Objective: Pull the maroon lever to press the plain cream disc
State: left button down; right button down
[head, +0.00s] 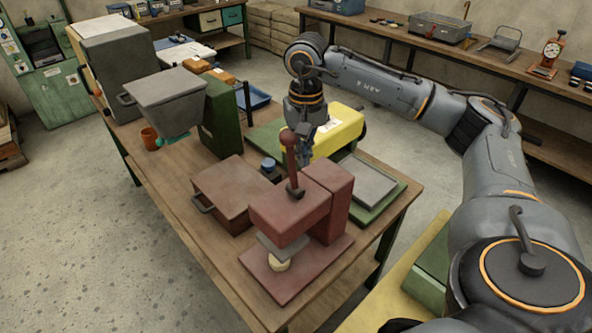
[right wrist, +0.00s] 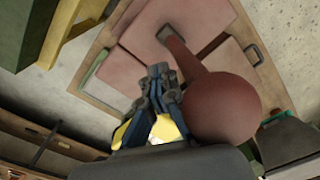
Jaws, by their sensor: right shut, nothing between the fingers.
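The maroon lever (head: 291,162) stands nearly upright on the red press (head: 325,208), with a round knob on top. The plain cream disc (head: 279,265) lies on the press base under the raised grey plate (head: 283,246); a gap shows between them. My right gripper (head: 304,160) is shut and empty, just right of the lever in the head view. In the right wrist view, the closed fingers (right wrist: 158,82) are beside the large knob (right wrist: 222,108); I cannot tell whether they touch it. My left gripper is out of view.
A brown box with a handle (head: 232,194) stands left of the press. A grey plate on a green base (head: 366,183) is to its right. A yellow box (head: 338,132) is behind my gripper. A grey hopper machine (head: 168,88) stands farther back on the table.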

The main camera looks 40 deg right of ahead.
aim_at(292, 180)
jog(key=shift+s+a+f, duration=0.15)
jog(key=shift+a+f, duration=0.15)
jog(key=shift+a, duration=0.2)
jog(key=shift+s+a+f, duration=0.15)
jog(key=shift+a+f, duration=0.1)
jog(key=shift+a, duration=1.1)
jog(key=shift+a+r, duration=0.2)
jog(key=shift+a, duration=1.4)
jog(key=shift+d, duration=0.1)
